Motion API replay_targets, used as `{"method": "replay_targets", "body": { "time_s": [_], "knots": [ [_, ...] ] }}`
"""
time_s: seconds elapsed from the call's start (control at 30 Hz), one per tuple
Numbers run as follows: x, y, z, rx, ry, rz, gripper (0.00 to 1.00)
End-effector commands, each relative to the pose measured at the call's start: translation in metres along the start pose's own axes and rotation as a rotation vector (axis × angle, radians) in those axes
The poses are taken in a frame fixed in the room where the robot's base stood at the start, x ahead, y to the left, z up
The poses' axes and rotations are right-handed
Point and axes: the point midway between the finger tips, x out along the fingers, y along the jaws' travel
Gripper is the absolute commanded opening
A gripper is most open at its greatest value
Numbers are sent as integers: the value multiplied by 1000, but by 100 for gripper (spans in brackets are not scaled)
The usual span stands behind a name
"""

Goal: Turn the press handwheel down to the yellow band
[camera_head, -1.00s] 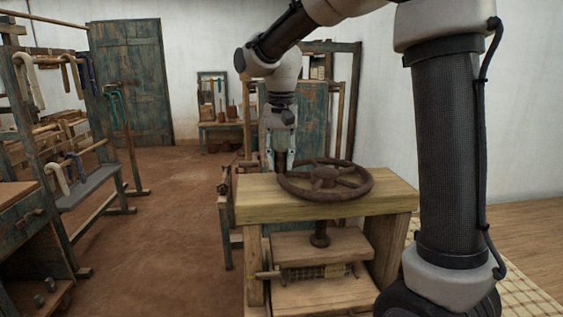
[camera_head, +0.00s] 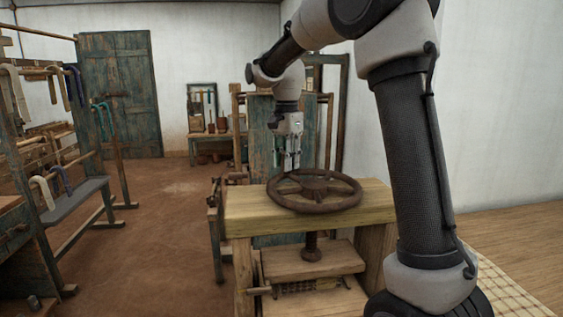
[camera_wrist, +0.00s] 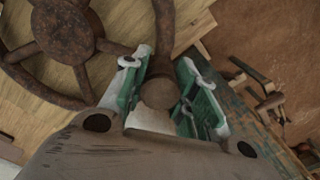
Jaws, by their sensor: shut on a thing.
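The brown rusty handwheel (camera_head: 314,190) lies flat on top of the wooden press (camera_head: 238,218). My gripper (camera_head: 289,165) comes down on the wheel's far left rim. In the wrist view my gripper (camera_wrist: 163,85) has its green-sided fingers on both sides of the rim, with a round knob (camera_wrist: 158,92) between them, and is shut on the wheel. The wheel's hub (camera_wrist: 65,30) and spokes show at upper left there. Below the top, the screw (camera_head: 312,246) meets a wooden plate (camera_head: 300,262). I cannot make out the yellow band clearly.
A blue-green wooden frame (camera_head: 262,135) stands just behind the press. A white wall (camera_head: 480,120) is at the right.

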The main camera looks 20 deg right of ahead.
Motion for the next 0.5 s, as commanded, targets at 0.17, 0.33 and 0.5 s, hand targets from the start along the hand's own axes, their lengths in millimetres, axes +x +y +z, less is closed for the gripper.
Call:
{"method": "replay_targets", "body": {
  "time_s": [0.17,0.33,0.5],
  "knots": [
    [-1,0,-8,56,2,-4,0],
    [-1,0,-10,79,2,-4,0],
    [-1,0,-10,83,2,-4,0]
  ]
}}
